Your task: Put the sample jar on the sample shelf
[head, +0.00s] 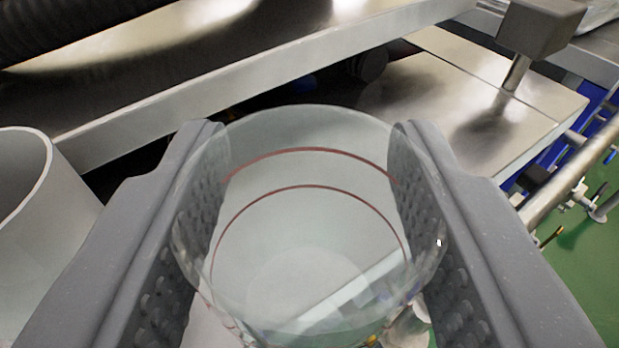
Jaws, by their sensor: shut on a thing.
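The sample jar (310,235) is a clear, open-topped vessel with thin red rings, in the lower middle of the head view. My gripper (310,215) is shut on it, with one grey textured finger pressed against its left side and the other against its right. I look down into the jar from above and behind, and it appears empty. The jar's underside is hidden, so I cannot tell whether it touches anything below. I cannot tell which of the metal surfaces is the sample shelf.
A metal beam (240,88) crosses diagonally beyond the jar. A metal surface (450,100) with a grey block on a post (532,28) lies at the upper right. A white cylinder (45,215) stands at the left. A metal rail (575,175) and green floor (590,255) show at the right.

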